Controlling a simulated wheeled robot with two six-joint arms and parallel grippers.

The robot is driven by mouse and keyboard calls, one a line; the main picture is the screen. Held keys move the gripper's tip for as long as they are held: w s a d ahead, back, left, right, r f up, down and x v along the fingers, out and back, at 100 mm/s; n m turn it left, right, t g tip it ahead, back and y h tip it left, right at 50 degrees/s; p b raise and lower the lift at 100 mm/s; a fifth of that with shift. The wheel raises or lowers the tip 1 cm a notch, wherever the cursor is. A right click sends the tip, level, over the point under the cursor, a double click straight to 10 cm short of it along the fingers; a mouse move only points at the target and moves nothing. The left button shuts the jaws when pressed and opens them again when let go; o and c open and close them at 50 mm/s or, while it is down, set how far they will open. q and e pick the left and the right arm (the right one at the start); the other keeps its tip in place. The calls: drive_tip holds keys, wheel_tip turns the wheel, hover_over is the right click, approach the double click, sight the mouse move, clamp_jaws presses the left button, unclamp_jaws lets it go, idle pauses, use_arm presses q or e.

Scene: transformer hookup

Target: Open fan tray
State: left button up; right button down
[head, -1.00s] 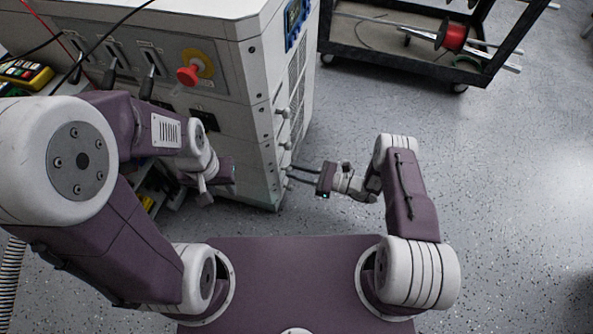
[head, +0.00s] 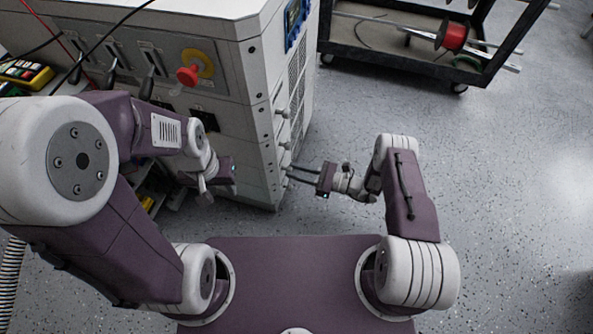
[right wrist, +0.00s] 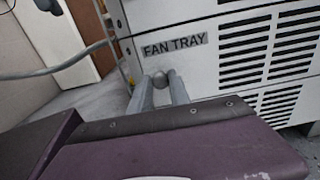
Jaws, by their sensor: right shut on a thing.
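The fan tray (right wrist: 215,65) is a pale panel with a "FAN TRAY" label and dark vent slots, low on the side of the white cabinet (head: 255,125). A small round grey knob (right wrist: 160,80) stands out below the label. My right gripper (right wrist: 161,84) has its two fingers on either side of this knob and is shut on it. In the head view, the right gripper (head: 289,173) reaches leftward to the cabinet's lower side. My left gripper (head: 225,172) hangs in front of the cabinet's front face; its fingers are not clear.
A red knob on a yellow plate (head: 205,62) is on the cabinet front. A dark cart (head: 395,50) with a red spool (head: 453,37) stands at the back right. A grey cable (right wrist: 55,68) runs left of the tray. Floor at right is clear.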

drive_tip(key=b+v, duration=0.2)
drive_tip(key=v, duration=1.8)
drive_tip(key=shift+b, duration=0.35)
drive_tip(key=shift+r, duration=0.1)
drive_tip(key=c, duration=1.2)
unclamp_jaws()
drive_tip(key=shift+c, duration=0.2)
drive_tip(key=v, duration=0.9)
drive_tip(key=shift+p, duration=0.35)
